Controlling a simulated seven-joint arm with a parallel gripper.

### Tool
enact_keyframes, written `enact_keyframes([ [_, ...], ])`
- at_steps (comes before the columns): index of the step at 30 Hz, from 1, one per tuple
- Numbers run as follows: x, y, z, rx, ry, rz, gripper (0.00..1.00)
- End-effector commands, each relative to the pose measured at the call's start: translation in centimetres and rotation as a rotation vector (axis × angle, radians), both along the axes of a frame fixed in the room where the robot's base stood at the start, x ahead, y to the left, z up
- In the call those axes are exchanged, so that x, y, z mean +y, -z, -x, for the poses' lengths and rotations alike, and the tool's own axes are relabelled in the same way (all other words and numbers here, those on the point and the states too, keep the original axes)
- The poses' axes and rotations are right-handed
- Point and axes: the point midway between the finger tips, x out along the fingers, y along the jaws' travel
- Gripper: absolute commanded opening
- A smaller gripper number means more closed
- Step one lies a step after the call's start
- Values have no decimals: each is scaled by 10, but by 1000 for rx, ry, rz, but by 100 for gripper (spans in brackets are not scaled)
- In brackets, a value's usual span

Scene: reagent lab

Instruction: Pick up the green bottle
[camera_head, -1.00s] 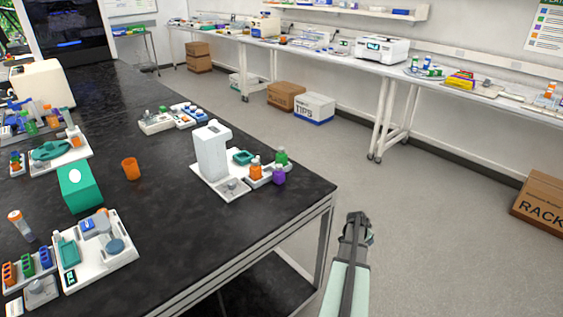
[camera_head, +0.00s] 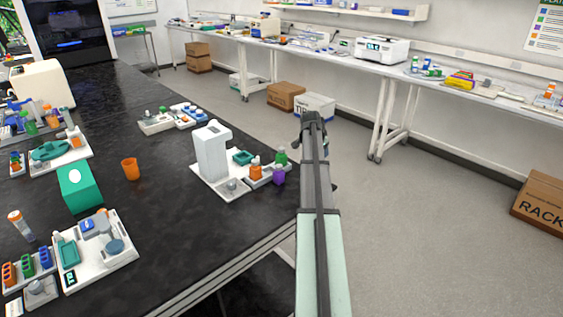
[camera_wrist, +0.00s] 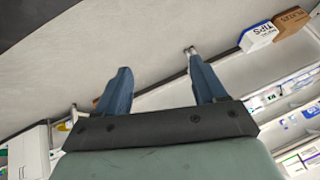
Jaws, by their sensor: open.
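A small green bottle (camera_head: 282,156) stands at the right end of a white device base (camera_head: 232,190) near the right edge of the black bench. An orange bottle (camera_head: 255,169) and a purple bottle (camera_head: 279,175) stand close beside it. My gripper (camera_head: 312,120) is raised just right of the bottles in the head view, apart from them. In the wrist view my gripper (camera_wrist: 158,70) has its two fingers spread with nothing between them. The green bottle does not show in the wrist view.
The black bench (camera_head: 180,230) also holds an orange cup (camera_head: 131,169), a teal box (camera_head: 79,187) and several trays. A white upright device (camera_head: 212,152) stands left of the bottles. Cardboard boxes (camera_head: 285,96) lie on the floor by the wall.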

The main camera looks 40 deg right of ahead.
Motion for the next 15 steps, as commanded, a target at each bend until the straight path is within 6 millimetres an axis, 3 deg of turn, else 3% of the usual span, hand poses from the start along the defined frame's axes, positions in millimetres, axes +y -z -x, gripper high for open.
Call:
enact_keyframes([
  [1, 23, -15, -18, 28, -19, -19, 70],
  [3, 53, -32, -34, 72, -37, -45, 70],
  [9, 132, -75, -66, 186, -75, -110, 70],
  [15, 179, -101, -78, 254, -91, -146, 70],
])
